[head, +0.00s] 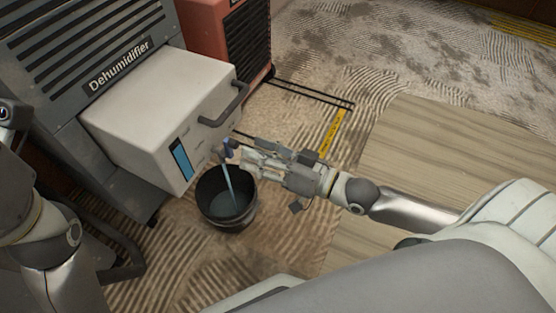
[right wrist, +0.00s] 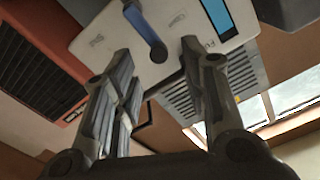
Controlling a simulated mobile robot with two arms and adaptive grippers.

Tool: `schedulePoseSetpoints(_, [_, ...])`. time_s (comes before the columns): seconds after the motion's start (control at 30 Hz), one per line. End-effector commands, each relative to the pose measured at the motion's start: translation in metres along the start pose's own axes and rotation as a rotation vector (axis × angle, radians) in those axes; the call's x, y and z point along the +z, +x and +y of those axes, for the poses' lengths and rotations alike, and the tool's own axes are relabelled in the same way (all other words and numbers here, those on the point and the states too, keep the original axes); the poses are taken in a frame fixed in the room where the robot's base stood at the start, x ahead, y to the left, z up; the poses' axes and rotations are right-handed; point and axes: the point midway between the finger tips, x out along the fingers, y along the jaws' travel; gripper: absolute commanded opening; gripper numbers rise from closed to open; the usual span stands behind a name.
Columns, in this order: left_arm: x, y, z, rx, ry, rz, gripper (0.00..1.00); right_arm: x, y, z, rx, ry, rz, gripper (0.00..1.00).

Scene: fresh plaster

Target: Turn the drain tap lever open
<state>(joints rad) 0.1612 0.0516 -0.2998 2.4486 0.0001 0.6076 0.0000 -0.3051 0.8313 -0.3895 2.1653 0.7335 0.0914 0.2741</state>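The white water tank (head: 150,105) juts from the grey dehumidifier and has a blue level window (head: 181,160). The drain tap's blue lever (head: 228,144) is at the tank's lower front; in the right wrist view the lever (right wrist: 145,30) lies just beyond and between the fingertips. A pale blue stream (head: 229,182) runs from the tap into a black bucket (head: 212,214) holding water. My right gripper (head: 245,153) is beside the tap, on its right; its fingers (right wrist: 155,60) are apart with nothing between them. My left gripper is out of view.
The grey dehumidifier (head: 60,60) stands behind the tank. A red machine (head: 208,30) stands behind it to the right. A dark handle (head: 226,105) sticks out of the tank above the tap. Wooden boards (head: 440,150) and plaster-streaked floor are open to the right.

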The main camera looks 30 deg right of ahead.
Motion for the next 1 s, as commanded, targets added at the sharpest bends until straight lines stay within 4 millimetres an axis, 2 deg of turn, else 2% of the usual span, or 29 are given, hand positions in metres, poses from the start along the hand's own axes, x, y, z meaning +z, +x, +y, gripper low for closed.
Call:
schedulePoseSetpoints(0.2, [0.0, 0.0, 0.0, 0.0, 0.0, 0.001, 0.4, 0.001, -0.029, 0.0, 0.0, 0.001, -0.003, 0.41])
schedulePoseSetpoints(0.4, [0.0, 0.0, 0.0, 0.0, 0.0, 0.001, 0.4, 0.001, -0.044, 0.0, -0.001, 0.0, -0.003, 0.41])
schedulePoseSetpoints(1.0, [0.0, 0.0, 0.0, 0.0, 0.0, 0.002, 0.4, 0.0, -0.049, -0.001, -0.002, 0.0, 0.001, 0.41])
